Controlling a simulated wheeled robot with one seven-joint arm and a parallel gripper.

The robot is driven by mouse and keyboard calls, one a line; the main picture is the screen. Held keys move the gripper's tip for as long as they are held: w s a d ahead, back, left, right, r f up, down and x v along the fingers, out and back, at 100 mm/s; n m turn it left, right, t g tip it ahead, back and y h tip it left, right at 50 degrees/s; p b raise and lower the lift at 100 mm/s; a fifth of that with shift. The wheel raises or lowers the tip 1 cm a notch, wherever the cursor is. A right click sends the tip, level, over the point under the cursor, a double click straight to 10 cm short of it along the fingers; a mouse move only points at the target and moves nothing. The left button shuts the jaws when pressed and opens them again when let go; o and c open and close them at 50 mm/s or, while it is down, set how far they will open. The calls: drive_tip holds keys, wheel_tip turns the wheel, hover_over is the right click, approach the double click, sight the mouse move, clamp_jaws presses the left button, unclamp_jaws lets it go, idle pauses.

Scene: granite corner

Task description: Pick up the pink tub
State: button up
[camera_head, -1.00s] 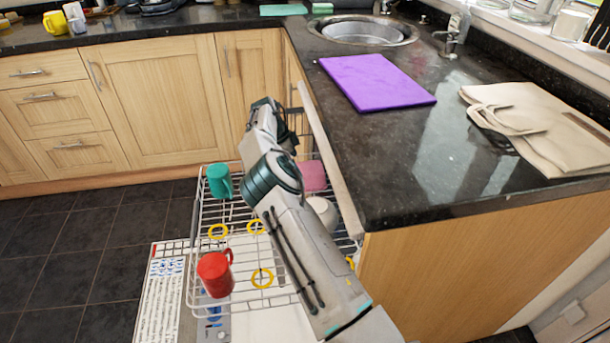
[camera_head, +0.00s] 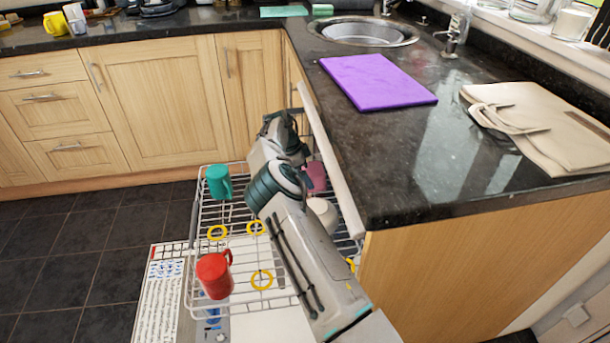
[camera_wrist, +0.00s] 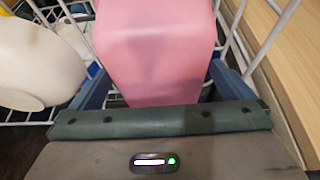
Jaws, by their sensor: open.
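The pink tub (camera_wrist: 155,45) fills the upper middle of the wrist view, between the two blue fingers of my gripper (camera_wrist: 160,75). The fingers are apart, one on each side of the tub; I cannot tell whether either touches it. In the head view the pink tub (camera_head: 316,176) stands in the pulled-out dishwasher rack, close to the counter side and partly covered by my arm. My fingers are hidden there behind my arm.
The wire rack (camera_head: 205,290) also holds a teal mug (camera_head: 218,182), a red mug (camera_head: 214,275) and a white rounded item (camera_head: 322,213) near the tub. The counter edge and dishwasher door panel (camera_head: 330,160) rise close on the right. A purple board (camera_head: 378,82) lies on the counter.

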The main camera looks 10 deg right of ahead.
drive_tip(key=shift+f, duration=0.25)
drive_tip(key=c, duration=0.9)
drive_tip(key=shift+r, duration=0.2)
